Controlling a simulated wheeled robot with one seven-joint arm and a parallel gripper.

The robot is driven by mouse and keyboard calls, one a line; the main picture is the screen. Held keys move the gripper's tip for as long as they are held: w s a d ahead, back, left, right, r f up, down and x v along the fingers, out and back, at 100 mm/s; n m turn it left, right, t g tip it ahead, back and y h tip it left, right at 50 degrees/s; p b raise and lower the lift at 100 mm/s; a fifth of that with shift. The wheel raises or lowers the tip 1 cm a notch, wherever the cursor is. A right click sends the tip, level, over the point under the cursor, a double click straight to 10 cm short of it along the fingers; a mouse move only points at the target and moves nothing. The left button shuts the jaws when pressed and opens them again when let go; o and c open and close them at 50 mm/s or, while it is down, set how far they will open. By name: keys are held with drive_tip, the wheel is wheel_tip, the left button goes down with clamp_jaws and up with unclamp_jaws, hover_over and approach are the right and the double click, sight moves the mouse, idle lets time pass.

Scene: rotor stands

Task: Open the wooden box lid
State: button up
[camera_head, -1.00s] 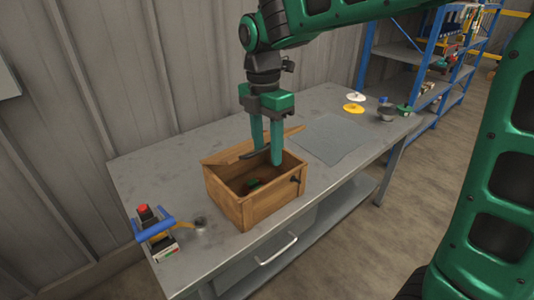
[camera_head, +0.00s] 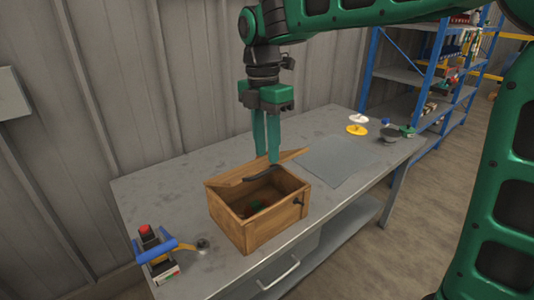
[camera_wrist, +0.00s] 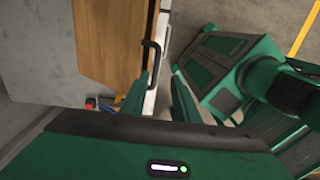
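The wooden box (camera_head: 255,228) stands on the grey workbench, with its lid (camera_head: 240,176) raised and leaning back at the rear edge. The inside shows, with a small green thing (camera_head: 256,206) in it. A black curved handle (camera_head: 264,174) is on the lid. My gripper (camera_head: 267,160) points down at the lid by this handle. In the wrist view the lid (camera_wrist: 108,40) is at the upper left, and the handle (camera_wrist: 151,62) is just beyond the two spread green fingers (camera_wrist: 160,97). I cannot tell whether a finger touches the handle.
A blue-handled device with a red button (camera_head: 155,250) stands at the bench's left front. A grey mat (camera_head: 336,160) lies right of the box. White and yellow discs (camera_head: 357,129) and small parts are at the far right. A blue shelf (camera_head: 430,75) stands behind.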

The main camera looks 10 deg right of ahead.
drive_tip(key=shift+w+a+r, duration=0.1)
drive_tip(key=shift+w+r, duration=0.05)
drive_tip(key=shift+r, duration=0.45)
drive_tip(key=shift+w+a+r, duration=0.1)
drive_tip(key=shift+w+r, duration=0.05)
drive_tip(key=shift+r, duration=0.45)
